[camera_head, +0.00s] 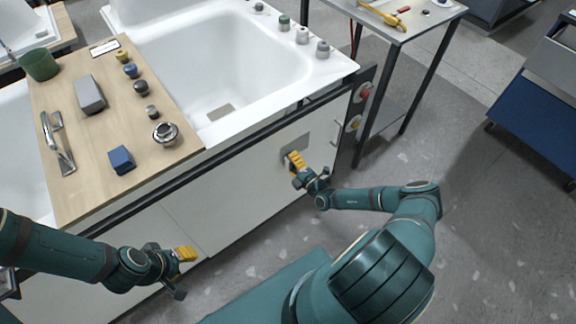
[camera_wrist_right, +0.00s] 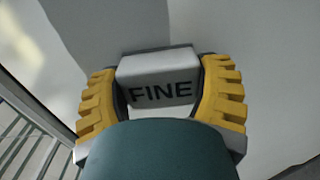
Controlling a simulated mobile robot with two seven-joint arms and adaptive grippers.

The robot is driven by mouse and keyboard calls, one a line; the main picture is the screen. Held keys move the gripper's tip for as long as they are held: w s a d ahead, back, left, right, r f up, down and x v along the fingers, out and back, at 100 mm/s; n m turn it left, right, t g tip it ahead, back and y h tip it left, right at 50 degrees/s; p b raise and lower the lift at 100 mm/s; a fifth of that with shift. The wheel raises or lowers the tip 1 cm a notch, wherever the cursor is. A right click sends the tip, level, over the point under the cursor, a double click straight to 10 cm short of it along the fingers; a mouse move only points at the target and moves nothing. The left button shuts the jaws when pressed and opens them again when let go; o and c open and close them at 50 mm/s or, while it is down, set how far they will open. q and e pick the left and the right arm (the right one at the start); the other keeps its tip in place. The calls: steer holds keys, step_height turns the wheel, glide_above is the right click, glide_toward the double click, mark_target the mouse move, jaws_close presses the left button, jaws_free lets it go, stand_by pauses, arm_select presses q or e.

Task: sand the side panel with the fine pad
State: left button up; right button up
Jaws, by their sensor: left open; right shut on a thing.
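The side panel (camera_head: 235,203) is the white front face of the tub stand, with a grey patch (camera_head: 298,144) near its right end. My right gripper (camera_head: 292,158) is at that patch. In the right wrist view, its yellow fingers (camera_wrist_right: 160,88) are shut on a light grey block marked FINE, the fine pad (camera_wrist_right: 158,65). The pad is close to the panel; I cannot tell whether it touches. In the head view the pad is mostly hidden by the gripper. My left gripper (camera_head: 190,254) is open and empty, low in front of the stand at the left.
A wooden board (camera_head: 75,180) across the tub (camera_head: 240,70) carries a grey block (camera_head: 89,93), a blue block (camera_head: 121,160), a green cup (camera_head: 40,65), a metal tap (camera_head: 57,142) and several knobs. A side table (camera_head: 420,22) stands at the right. The floor (camera_head: 465,215) is open there.

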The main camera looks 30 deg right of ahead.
mark_target(278, 163)
steer(key=shift+w, duration=0.15)
steer(key=shift+a+r+p, duration=0.1)
steer(key=shift+a+p, duration=0.45)
steer(key=shift+a, duration=1.25)
steer(key=shift+a+p, duration=0.3)
steer(key=shift+a, duration=0.1)
steer(key=shift+c, duration=0.5)
steer(key=shift+a, duration=0.1)
steer(key=shift+s+p, duration=0.35)
steer(key=shift+s, duration=0.65)
steer(key=shift+s+d+p, duration=0.2)
steer(key=shift+s+d, duration=0.05)
steer(key=shift+s, duration=0.8)
steer(key=shift+s+d+p, duration=0.2)
steer(key=shift+s+d, duration=0.05)
steer(key=shift+s, duration=0.75)
steer(key=shift+s, duration=0.1)
